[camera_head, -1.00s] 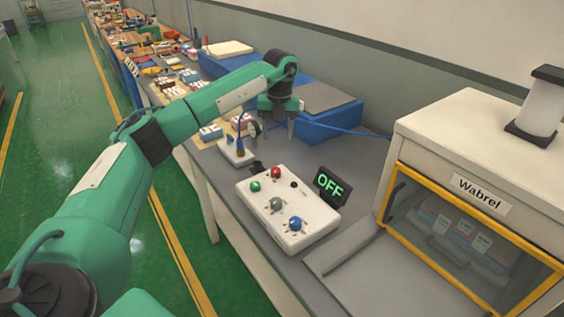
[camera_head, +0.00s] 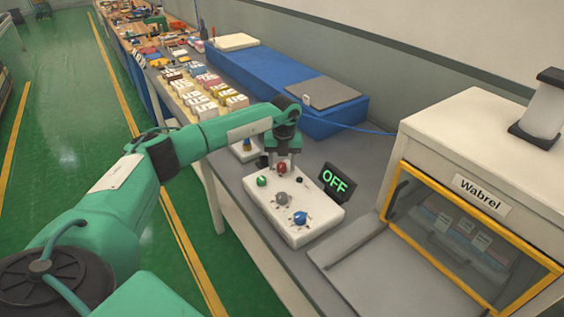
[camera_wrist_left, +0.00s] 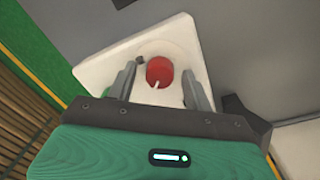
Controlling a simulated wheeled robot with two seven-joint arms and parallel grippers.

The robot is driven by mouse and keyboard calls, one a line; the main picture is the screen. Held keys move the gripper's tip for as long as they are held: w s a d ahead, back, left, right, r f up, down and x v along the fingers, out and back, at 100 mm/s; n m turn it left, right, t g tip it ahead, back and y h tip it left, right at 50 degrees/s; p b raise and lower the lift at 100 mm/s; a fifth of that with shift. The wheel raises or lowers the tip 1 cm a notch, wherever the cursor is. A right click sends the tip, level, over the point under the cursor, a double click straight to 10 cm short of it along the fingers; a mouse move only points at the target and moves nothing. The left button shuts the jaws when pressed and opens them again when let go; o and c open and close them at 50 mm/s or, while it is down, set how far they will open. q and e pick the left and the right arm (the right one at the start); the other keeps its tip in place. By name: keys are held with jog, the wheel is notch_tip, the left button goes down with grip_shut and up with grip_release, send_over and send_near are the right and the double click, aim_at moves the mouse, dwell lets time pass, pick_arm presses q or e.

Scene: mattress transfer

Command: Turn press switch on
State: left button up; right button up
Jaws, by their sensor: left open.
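A white control box (camera_head: 252,190) stands on the bench with a red knob (camera_head: 282,168), a green knob (camera_head: 262,181), a grey knob (camera_head: 281,198) and a blue knob (camera_head: 300,217). A black display (camera_head: 336,182) beside it reads OFF in green. My left gripper (camera_head: 282,160) is open, pointing down over the red knob at the box's far end. In the left wrist view, the red knob (camera_wrist_left: 159,70) with a pale pointer lies between the two separated fingers (camera_wrist_left: 160,88). Contact cannot be told. My right gripper is not in view.
A white cabinet labelled Wabrel (camera_head: 470,135), with a yellow-framed window, stands to the right. A long blue block (camera_head: 240,72) and rows of small boxes (camera_head: 205,98) lie farther along the bench. Green floor (camera_head: 60,110) is clear at left.

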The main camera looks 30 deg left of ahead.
pick_arm(q)
jog(key=c, duration=1)
